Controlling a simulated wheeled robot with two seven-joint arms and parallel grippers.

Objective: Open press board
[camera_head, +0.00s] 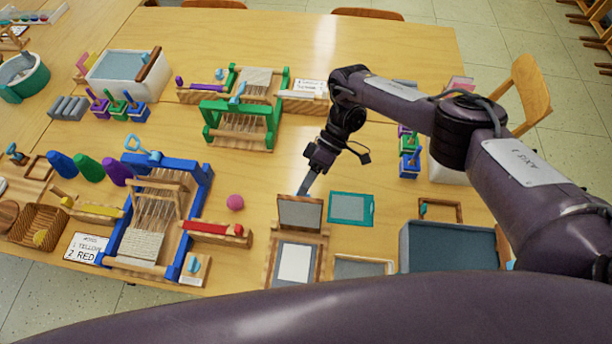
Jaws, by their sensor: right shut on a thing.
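The press (271,260) is a wooden frame near the front edge of the table. A white sheet (294,263) lies on its bed. Its board (299,213), grey with a wooden rim, stands raised at the far side of the bed. My right gripper (304,188) reaches down from the right and is shut on the top edge of the press board. The fingertips are small and partly hidden at the board's edge. My left gripper is not in view.
A teal-framed screen (351,208) lies just right of the board. A grey-blue tray (450,246) stands further right. A green loom (241,123) stands behind.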

